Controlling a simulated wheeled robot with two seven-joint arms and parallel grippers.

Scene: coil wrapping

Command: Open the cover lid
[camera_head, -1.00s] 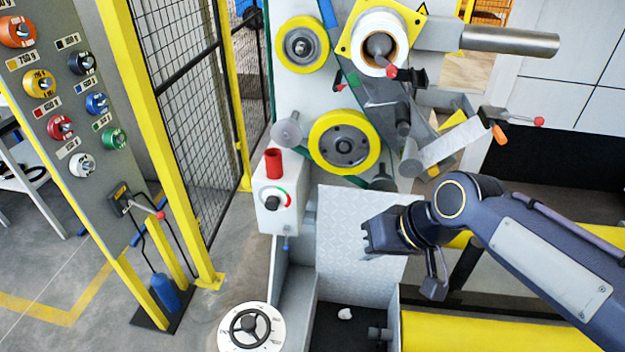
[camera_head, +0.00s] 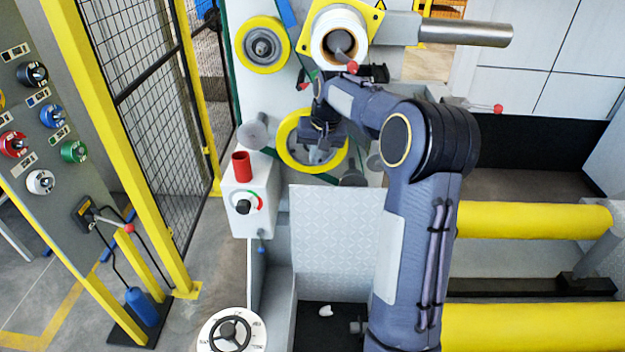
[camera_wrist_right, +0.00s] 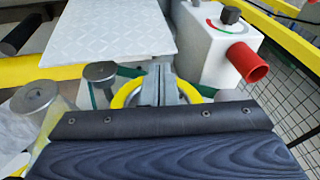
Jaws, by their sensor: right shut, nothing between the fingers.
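The cover lid looks to be the grey diamond-plate panel (camera_head: 332,230). It stands raised behind a dark open compartment (camera_head: 318,328) with a small white piece inside. The panel also shows at the top of the right wrist view (camera_wrist_right: 118,28). My right gripper (camera_head: 314,150) is up beyond the panel's top edge, in front of the lower yellow-rimmed wheel (camera_head: 285,140). In the right wrist view its fingers (camera_wrist_right: 160,80) are together and empty, apart from the panel. My right forearm covers the panel's right side. My left gripper is not in view.
A white control box (camera_head: 240,205) with a red cylinder (camera_head: 241,165) and black knob stands left of the panel. A handwheel (camera_head: 231,335) is at the bottom. A white roll (camera_head: 340,38) and red-tipped levers are above. Yellow rollers (camera_head: 535,220) lie right.

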